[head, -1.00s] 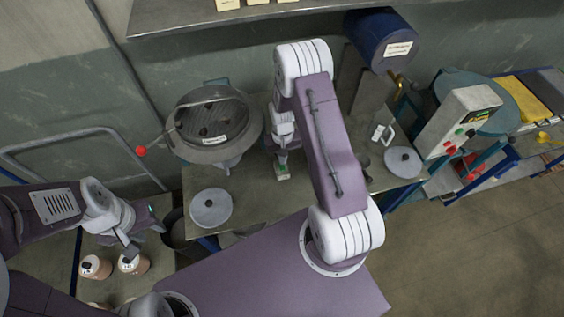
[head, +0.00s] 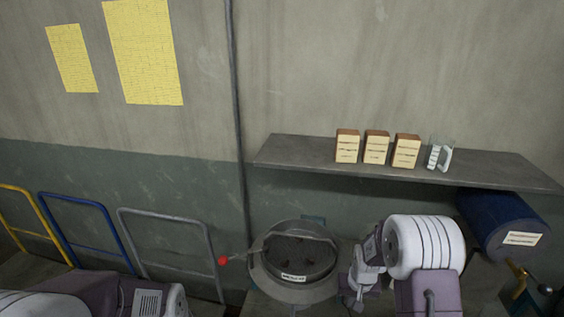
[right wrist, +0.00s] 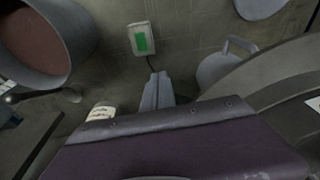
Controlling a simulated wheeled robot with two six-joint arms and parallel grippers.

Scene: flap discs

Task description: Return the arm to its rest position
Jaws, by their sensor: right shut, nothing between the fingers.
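My right arm (head: 425,245) rises at the lower right of the head view, with its thick white joint in front of the bench. My right gripper (head: 358,300) hangs left of that joint, just right of the round dark machine, its tips near the bottom edge. In the right wrist view the right gripper (right wrist: 157,92) is shut and empty, pointing towards a small pale box with a green face (right wrist: 141,38). My left arm shows only as a purple and white link at the lower left of the head view; its gripper is out of view.
The round dark machine (head: 293,262) has a red-knobbed lever at its left. A wall shelf (head: 300,152) carries three boxes and a clear jug (head: 439,155). A blue drum (head: 500,222) is at the right. Rail frames (head: 165,217) stand at the left.

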